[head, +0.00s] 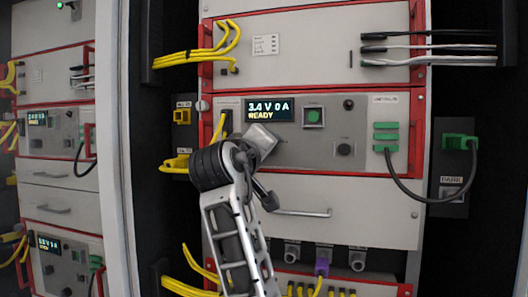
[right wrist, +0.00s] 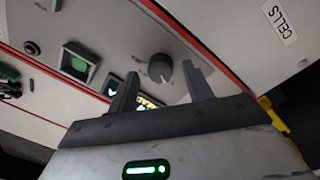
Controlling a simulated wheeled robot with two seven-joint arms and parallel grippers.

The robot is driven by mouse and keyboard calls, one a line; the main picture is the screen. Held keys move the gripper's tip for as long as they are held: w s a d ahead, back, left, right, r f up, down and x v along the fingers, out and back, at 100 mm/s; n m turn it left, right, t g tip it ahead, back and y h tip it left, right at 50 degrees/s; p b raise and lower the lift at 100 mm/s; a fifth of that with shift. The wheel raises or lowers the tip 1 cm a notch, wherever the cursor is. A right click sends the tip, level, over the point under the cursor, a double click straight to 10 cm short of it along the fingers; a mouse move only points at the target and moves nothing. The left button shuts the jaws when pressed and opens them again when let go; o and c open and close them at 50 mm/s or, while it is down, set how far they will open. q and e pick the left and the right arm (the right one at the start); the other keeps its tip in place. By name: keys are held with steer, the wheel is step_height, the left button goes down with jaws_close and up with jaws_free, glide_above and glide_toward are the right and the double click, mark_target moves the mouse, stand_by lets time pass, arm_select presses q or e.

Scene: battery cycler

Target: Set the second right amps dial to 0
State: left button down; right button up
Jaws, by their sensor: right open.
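The near rack's control panel (head: 300,150) has a display (head: 270,110) reading "3.4 V 0 A READY". My right gripper (head: 264,138) is in front of the panel, just below the display. In the right wrist view the gripper (right wrist: 161,70) is open, with a round dark dial (right wrist: 160,67) between its fingertips in the picture. I cannot tell whether the fingers touch it. In the head view this dial is hidden behind my gripper. Another dark dial (head: 343,149) sits lower right on the panel. My left gripper is not in view.
A green button (head: 313,116) and small dark knob (head: 348,104) are right of the display. Yellow cables (head: 200,57) hang at the left; a dark cable (head: 400,188) loops at the right. A drawer handle (head: 302,213) is below. Another rack (head: 55,170) stands left.

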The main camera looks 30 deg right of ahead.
steer(key=b+v, duration=0.3)
steer(key=v, duration=1.2)
steer(key=shift+s+a, duration=0.2)
steer(key=shift+w+f, duration=0.1)
steer(key=w+f+n+t+y, duration=0.15)
steer(key=w+f, duration=0.25)
steer(key=f, duration=0.4)
steer(key=w+f+n+t+y, duration=0.1)
steer(key=w+f+n+y, duration=0.25)
steer(key=f, duration=0.35)
steer(key=a+f+n+y, duration=0.25)
steer(key=f+y, duration=0.25)
steer(key=f, duration=1.4)
steer(key=s+a+f+m+g+y, duration=0.1)
steer(key=s+a+f+y, duration=0.1)
steer(key=s+f, duration=0.45)
steer(key=s+a+f+g+y, duration=0.1)
steer(key=s+f+y, duration=0.2)
steer(key=f, duration=0.7)
steer(key=s+f+m+y, duration=0.1)
steer(key=s+f+m, duration=0.1)
steer(key=s, duration=0.5)
steer(key=s+a+f+m+g+y, duration=0.1)
steer(key=s+f+m, duration=0.1)
steer(key=s+f, duration=0.3)
steer(key=shift+s+a+f+y, duration=0.25)
steer(key=shift+s+a+y, duration=0.05)
steer(key=shift+s, duration=0.7)
